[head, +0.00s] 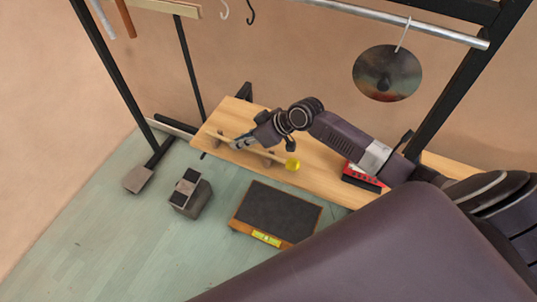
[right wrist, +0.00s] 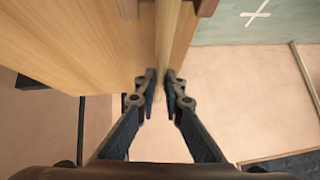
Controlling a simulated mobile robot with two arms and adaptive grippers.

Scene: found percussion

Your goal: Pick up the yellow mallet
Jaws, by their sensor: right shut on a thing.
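The yellow mallet (head: 292,165) has a round yellow head and a pale wooden handle, and lies along the front part of the wooden bench (head: 325,160). My right gripper (head: 238,144) reaches down to the handle, left of the head. In the right wrist view my right gripper (right wrist: 161,82) is shut on the wooden handle (right wrist: 166,35), which runs between its fingertips. The mallet's head is not clearly visible in that view. Whether the handle is clear of its small rests, I cannot tell. My left gripper is not in view.
A red box (head: 362,177) sits on the bench to the right, below my arm. A dark disc (head: 388,73) hangs from a metal rail (head: 400,17). On the floor stand a dark-topped wooden box (head: 276,211) and a grey block (head: 190,196). Black frame posts flank the bench.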

